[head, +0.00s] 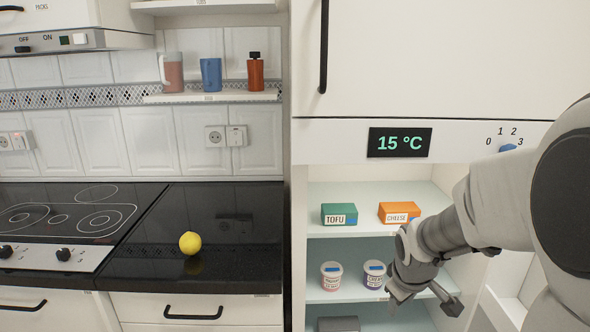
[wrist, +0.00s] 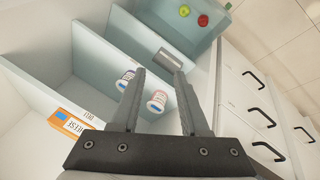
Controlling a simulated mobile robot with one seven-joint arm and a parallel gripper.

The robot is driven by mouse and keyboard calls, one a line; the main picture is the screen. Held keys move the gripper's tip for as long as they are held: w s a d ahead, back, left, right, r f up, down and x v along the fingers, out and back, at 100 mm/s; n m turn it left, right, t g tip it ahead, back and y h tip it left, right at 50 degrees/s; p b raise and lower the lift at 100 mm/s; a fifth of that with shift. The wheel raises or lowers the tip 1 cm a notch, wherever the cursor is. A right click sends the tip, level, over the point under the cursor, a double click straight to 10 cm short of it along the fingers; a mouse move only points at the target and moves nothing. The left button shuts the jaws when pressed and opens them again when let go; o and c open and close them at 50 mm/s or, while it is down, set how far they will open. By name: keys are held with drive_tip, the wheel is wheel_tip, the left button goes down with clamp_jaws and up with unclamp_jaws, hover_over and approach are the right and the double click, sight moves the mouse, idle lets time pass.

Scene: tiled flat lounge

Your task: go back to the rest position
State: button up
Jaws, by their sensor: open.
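My gripper (head: 424,298) is open and empty at the front of the open fridge, low and right of the two yogurt-like tubs in the head view. In the wrist view its two fingers (wrist: 160,74) stand apart with nothing held between them. A white tub with a pink base (head: 331,276) and a tub with a purple base (head: 375,277) stand on the middle shelf. A green TOFU box (head: 338,214) and an orange CHEESE box (head: 399,212) sit on the shelf above. My forearm covers the fridge's right side.
A yellow lemon (head: 190,243) lies on the black counter beside the hob (head: 62,219). A grey item (wrist: 168,59) lies on a lower fridge shelf. A green fruit (wrist: 184,11) and a red fruit (wrist: 203,20) are in the fridge bottom. White drawers (wrist: 240,100) stand beside the fridge.

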drive_tip(key=s+a+r+m+t+y, duration=0.1)
drive_tip(key=s+a+r+m, duration=0.25)
drive_tip(key=s+r, duration=0.45)
drive_tip(key=s+a+r+m+y, duration=0.15)
drive_tip(key=s+a+r, duration=0.25)
drive_tip(key=s, duration=0.7)
wheel_tip(320, 180, up, 16)
drive_tip(key=m+p, duration=0.1)
drive_tip(key=p, duration=1.4)
drive_tip(key=shift+s+f+h, duration=0.25)
drive_tip(key=shift+s+h, duration=0.15)
drive_tip(key=shift+h, duration=0.05)
drive_tip(key=shift+s, duration=0.1)
